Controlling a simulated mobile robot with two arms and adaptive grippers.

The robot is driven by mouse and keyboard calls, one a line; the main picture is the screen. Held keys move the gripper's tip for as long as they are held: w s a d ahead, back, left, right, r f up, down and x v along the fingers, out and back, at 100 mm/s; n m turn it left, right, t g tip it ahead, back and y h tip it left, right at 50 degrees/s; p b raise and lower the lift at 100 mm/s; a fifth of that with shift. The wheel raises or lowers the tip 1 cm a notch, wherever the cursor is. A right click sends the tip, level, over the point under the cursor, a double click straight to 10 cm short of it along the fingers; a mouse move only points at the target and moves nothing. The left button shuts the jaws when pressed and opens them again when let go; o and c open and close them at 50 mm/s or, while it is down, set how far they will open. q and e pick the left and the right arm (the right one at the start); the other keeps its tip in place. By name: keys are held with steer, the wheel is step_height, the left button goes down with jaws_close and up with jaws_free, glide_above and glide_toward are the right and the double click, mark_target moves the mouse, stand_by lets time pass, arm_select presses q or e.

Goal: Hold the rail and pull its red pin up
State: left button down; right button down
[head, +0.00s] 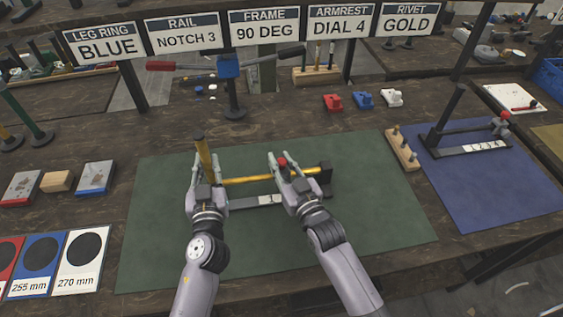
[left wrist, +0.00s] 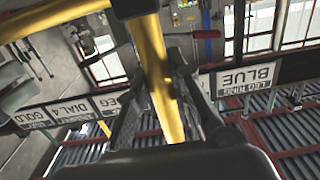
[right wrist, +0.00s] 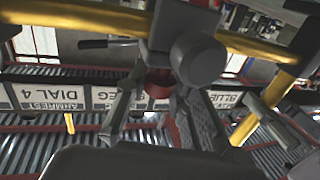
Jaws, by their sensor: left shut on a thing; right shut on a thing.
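The rail is a yellow assembly on the green mat, with a tilted upright post (head: 202,148) at its left end and a long yellow bar (head: 245,180) running right to a dark end block. A dark strip with a white scale (head: 268,199) lies in front of it. My left gripper (head: 204,168) is shut on the yellow post, which also passes between its fingers in the left wrist view (left wrist: 160,80). My right gripper (head: 288,168) is shut on the red pin (head: 282,161) at the bar. The right wrist view shows the red pin (right wrist: 158,84) between the fingers, partly hidden by a grey knob.
The green mat (head: 160,240) is clear around the rail. A wooden block with pegs (head: 403,150) stands to the right, beside a blue mat (head: 490,195) with a similar black assembly. A red-handled press (head: 229,66) stands behind. Several signs (head: 265,27) hang above.

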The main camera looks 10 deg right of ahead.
steer(key=shift+r, duration=1.1)
steer(key=c, duration=1.3)
jaws_free()
steer(key=shift+c, duration=0.2)
steer(key=shift+f, duration=0.1)
steer(key=v, duration=1.2)
